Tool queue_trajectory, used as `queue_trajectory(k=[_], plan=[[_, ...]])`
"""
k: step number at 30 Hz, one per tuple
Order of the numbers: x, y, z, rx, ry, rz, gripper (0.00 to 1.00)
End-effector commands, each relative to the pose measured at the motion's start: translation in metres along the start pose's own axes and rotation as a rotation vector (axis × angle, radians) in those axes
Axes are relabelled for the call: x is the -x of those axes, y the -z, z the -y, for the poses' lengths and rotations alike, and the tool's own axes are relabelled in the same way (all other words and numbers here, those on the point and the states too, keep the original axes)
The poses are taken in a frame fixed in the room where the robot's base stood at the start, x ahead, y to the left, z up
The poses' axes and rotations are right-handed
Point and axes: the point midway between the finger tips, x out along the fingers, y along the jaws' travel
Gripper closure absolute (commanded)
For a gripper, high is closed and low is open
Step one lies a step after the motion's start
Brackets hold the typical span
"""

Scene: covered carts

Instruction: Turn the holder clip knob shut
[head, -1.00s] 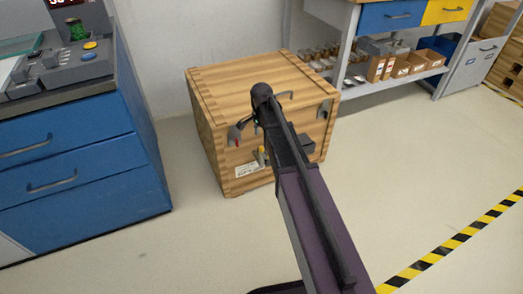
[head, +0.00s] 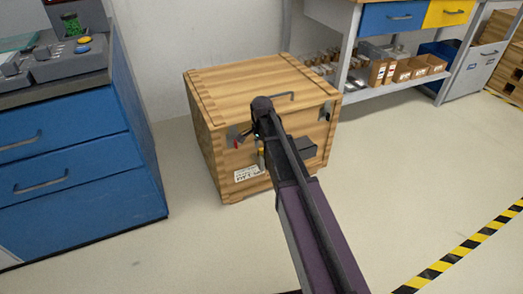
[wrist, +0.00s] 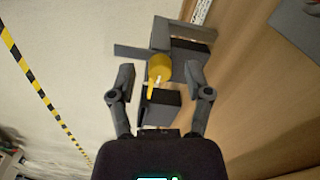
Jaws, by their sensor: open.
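The yellow holder clip knob (wrist: 160,68) shows in the wrist view, with a pale mark and a short yellow pointer towards the camera. It sits on a dark grey holder (wrist: 160,110) with block-like parts. My gripper (wrist: 159,77) is open, with one finger on each side of the knob and a visible gap to both. I cannot tell whether the fingertips reach the knob's depth. In the head view the knob shows only as a small yellow patch (head: 261,152) on the wooden crate's front (head: 240,163); my arm hides most of the gripper.
A blue drawer cabinet (head: 80,160) is at left. A workbench shelf with small boxes (head: 400,68) is behind right. The floor at right is clear up to the striped tape (head: 450,261).

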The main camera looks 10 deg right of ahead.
Motion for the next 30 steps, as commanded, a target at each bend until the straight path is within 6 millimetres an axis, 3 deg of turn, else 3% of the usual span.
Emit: queue_trajectory(k=[9, 15, 16, 30], plan=[[-0.0004, 0.0, 0.0, 0.0, 0.0, 0.0, 0.35], [-0.0004, 0.0, 0.0, 0.0, 0.0, 0.0, 0.95], [-0.0004, 0.0, 0.0, 0.0, 0.0, 0.0, 1.0], [-0.0006, -0.0001, -0.0002, 0.04, 0.0, 0.0, 1.0]])
